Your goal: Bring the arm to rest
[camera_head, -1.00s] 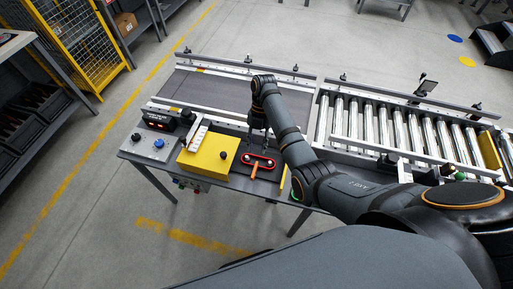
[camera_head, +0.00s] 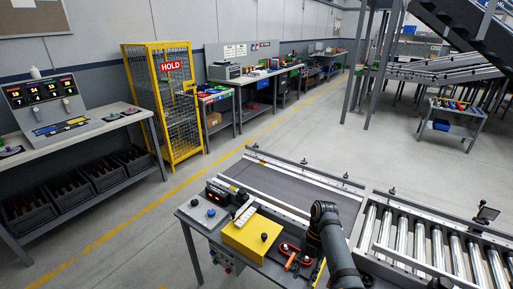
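My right arm (camera_head: 335,245) reaches up from the bottom edge, dark grey, with its wrist bent over the conveyor bench. My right gripper (camera_head: 308,254) points down below the wrist, beside an orange-red handled part (camera_head: 290,255) on the bench. The wrist and arm largely hide its fingers, so I cannot tell whether it is open or shut, or whether it touches the part. My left gripper is not in view.
A yellow box (camera_head: 250,236) and a control panel (camera_head: 205,212) sit at the bench's left end. A dark belt (camera_head: 290,183) lies behind, and a roller conveyor (camera_head: 430,245) is to the right. A yellow cage (camera_head: 165,105) stands farther back. Open floor surrounds the bench.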

